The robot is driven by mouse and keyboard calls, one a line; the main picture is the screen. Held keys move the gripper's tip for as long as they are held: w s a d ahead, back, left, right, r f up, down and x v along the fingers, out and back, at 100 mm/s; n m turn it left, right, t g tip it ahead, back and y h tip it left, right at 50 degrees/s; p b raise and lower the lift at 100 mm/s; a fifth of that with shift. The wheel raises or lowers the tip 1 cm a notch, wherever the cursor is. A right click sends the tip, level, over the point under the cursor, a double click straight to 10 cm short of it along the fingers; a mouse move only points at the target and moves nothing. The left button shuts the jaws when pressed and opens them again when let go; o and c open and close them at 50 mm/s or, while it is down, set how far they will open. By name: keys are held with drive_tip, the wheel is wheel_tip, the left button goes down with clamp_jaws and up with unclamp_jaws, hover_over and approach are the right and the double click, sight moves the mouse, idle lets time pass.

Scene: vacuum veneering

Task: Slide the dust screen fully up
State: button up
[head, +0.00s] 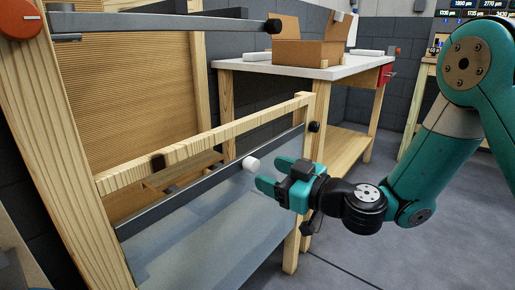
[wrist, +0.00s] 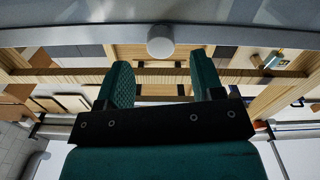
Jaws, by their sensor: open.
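The dust screen is a translucent pane (head: 215,235) with a dark grey top rail (head: 190,195), low in a wooden frame (head: 85,170). A white round knob (head: 251,163) sticks out from the rail. In the wrist view the rail (wrist: 80,39) crosses the top and the knob (wrist: 160,41) is near the centre. My gripper (head: 268,174) is open and empty, just in front of the knob, with its fingers pointing at it. In the wrist view the knob lies just beyond the gap between my fingertips (wrist: 162,70), apart from them.
A wooden crossbar (head: 215,138) spans the frame just above the rail. A grey bar (head: 160,25) crosses higher up, with open space between. A white-topped bench (head: 300,68) with an open cardboard box (head: 305,52) stands behind. Grey floor (head: 400,255) is clear at right.

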sight(256, 167)
drive_tip(key=shift+p+x, duration=0.55)
drive_tip(key=shift+x, duration=1.7)
drive_tip(key=shift+c, duration=0.4)
